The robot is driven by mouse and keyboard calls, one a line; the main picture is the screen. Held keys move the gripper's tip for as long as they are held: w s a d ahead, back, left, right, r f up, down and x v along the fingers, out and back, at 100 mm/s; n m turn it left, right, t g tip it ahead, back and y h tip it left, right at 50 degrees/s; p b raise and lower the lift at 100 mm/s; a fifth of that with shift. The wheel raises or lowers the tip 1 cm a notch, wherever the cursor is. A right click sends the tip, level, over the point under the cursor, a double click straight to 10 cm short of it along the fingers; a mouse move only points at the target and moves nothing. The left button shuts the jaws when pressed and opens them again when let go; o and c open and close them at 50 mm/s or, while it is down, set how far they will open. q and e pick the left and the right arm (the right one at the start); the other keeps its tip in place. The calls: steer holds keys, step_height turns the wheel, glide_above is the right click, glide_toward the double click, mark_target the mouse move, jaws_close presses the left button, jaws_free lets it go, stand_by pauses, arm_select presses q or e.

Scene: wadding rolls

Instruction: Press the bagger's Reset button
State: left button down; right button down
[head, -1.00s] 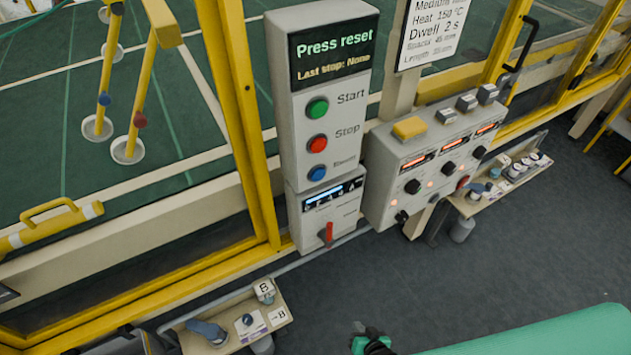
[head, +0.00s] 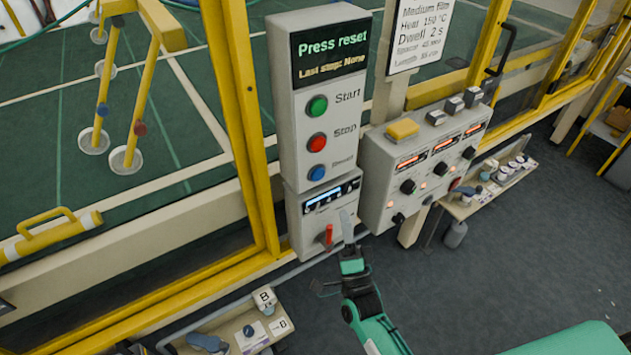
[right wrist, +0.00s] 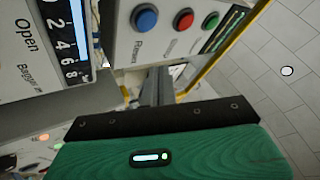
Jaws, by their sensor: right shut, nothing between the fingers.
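The bagger's control box (head: 281,120) stands upright at the centre of the head view. Its screen (head: 331,55) reads "Press reset" and "Last stop: None". Below are the green Start button (head: 317,105), the red Stop button (head: 316,142) and the blue Reset button (head: 317,172). The blue button also shows in the right wrist view (right wrist: 145,18), beyond my fingers. My right gripper (head: 347,222) is shut and empty, in front of the lower unit, below and right of the blue button and apart from it. My left gripper is not in view.
A lower unit with a red lever (head: 328,234) sits under the box. A knob panel (head: 425,165) with a yellow button stands to the right. A yellow-framed guard (head: 240,110) is at left. A small shelf (head: 232,325) with items lies below. Open grey floor is at right.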

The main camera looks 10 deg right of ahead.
mark_target(318, 174)
steer(key=r+m, duration=0.1)
steer(key=r, duration=0.1)
steer(key=s+r+t+h, duration=0.1)
steer(key=shift+s+d+r+m, duration=0.1)
steer(key=shift+r+m, duration=0.3)
steer(key=w+a+b, duration=0.2)
steer(key=w+a, duration=0.1)
steer(key=w, duration=0.5)
steer(key=shift+w+b, duration=0.15)
steer(key=shift+b, duration=0.25)
steer(key=shift+w, duration=0.1)
stand_by(1.6)
steer(key=shift+w+a, duration=0.15)
steer(key=shift+w, duration=0.15)
